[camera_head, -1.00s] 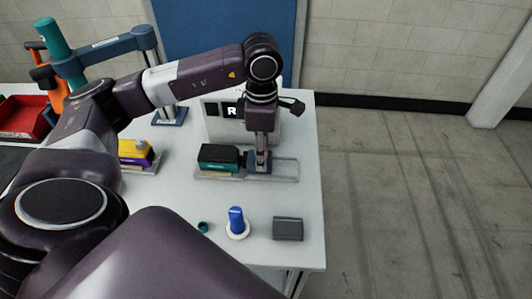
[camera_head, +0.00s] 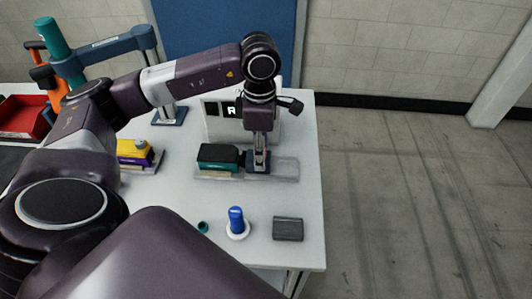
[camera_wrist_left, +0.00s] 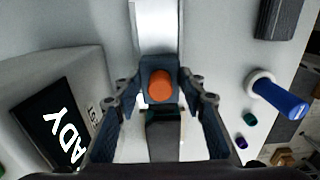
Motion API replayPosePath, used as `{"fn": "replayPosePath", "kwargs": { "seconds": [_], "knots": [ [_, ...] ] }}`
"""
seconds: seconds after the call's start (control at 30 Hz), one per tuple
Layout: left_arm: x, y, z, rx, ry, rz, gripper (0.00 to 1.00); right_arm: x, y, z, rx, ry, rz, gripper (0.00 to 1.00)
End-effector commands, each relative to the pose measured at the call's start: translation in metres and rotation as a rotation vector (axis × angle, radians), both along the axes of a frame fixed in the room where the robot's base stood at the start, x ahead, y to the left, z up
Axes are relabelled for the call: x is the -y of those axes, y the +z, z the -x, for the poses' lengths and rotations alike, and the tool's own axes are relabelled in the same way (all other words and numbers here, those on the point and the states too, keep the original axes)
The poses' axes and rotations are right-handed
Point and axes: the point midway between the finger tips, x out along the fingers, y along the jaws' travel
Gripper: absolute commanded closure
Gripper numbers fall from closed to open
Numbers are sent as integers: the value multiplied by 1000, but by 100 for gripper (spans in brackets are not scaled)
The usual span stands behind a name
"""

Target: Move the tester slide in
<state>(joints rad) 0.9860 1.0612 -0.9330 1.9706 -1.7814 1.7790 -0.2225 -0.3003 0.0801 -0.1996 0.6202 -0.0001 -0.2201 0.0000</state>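The tester (camera_head: 213,128) is a pale box with a dark screen at the table's back. In the left wrist view its screen (camera_wrist_left: 55,125) reads "ADY", the rest cut off. In front lies its grey slide rail (camera_head: 285,170), bearing a dark green block (camera_head: 218,155) and, right of it, a dark blue handle piece. My left gripper (camera_head: 260,158) points down at that piece. In the left wrist view, the left gripper (camera_wrist_left: 160,88) has a finger on each side of the handle's orange knob (camera_wrist_left: 160,84); finger contact is unclear. My right gripper is out of view.
A blue knob on a white base (camera_head: 237,223), a dark grey box (camera_head: 288,229) and a small teal piece (camera_head: 202,227) stand on the table's front. A yellow and purple part (camera_head: 136,152) lies left. The rail's right end is bare.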

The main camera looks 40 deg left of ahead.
Motion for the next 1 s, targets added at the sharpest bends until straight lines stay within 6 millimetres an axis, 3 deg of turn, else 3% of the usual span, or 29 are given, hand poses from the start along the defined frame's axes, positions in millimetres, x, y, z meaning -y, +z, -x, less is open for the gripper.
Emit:
{"fn": "replayPosePath", "kwargs": {
  "seconds": [1.0],
  "knots": [
    [0, 79, -1, 3, 0, 1, 65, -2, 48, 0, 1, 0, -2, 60]
  ]
}}
